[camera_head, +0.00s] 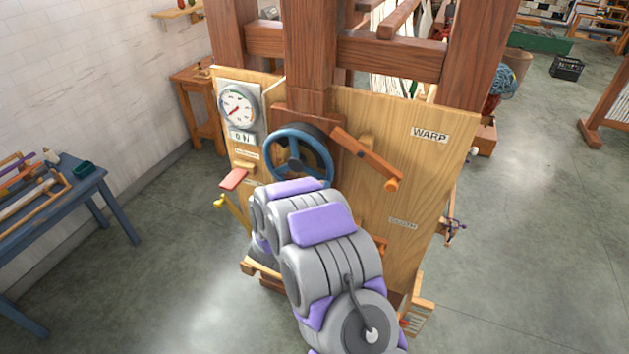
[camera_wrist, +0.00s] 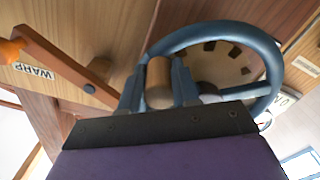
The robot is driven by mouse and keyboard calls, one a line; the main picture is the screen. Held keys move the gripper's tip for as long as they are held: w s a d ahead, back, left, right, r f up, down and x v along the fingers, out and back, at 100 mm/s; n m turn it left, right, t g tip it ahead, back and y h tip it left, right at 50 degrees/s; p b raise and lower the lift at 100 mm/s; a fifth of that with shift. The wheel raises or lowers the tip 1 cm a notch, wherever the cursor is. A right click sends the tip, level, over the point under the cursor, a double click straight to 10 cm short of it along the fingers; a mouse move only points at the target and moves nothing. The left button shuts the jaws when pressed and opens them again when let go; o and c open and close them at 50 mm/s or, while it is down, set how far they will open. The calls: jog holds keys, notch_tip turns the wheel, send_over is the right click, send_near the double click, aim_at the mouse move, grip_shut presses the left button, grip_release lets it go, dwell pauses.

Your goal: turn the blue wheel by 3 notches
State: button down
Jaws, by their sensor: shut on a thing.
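The blue wheel (camera_head: 299,152) is mounted upright on a wooden panel (camera_head: 375,115); my arm hides its lower part in the head view. In the wrist view the wheel's rim (camera_wrist: 222,30) curves above and to the right of my gripper. My gripper (camera_wrist: 157,68) is shut on the wheel's wooden handle (camera_wrist: 159,88), with one finger on each side of it. In the head view my gripper is hidden behind my arm. Dark notch-like marks show on the pale disc (camera_wrist: 222,62) behind the wheel.
A round dial (camera_head: 238,106) with a red needle is left of the wheel, above a small display (camera_head: 242,137). A wooden lever (camera_head: 366,158) slants down to the right of the wheel. A reddish paddle (camera_head: 233,179) sticks out at lower left. A blue table (camera_head: 60,205) stands left.

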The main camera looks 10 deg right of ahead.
jog(key=r+n+p, duration=0.1)
jog(key=r+p, duration=0.1)
jog(key=r+n+p, duration=0.1)
jog(key=n+p, duration=0.1)
jog(key=p, duration=0.1)
jog(key=shift+s+d+r, duration=0.1)
jog(key=shift+d+r, duration=0.1)
jog(key=shift+r, duration=0.15)
jog(key=r+n+p, duration=0.1)
jog(key=n+p, duration=0.1)
jog(key=shift+r+p, duration=0.15)
jog(key=shift+p, duration=0.25)
jog(key=shift+n, duration=0.3)
jog(key=c, duration=1.3)
grip_release()
jog(key=o, duration=0.5)
jog(key=shift+a+f, duration=0.1)
jog(key=shift+f, duration=0.1)
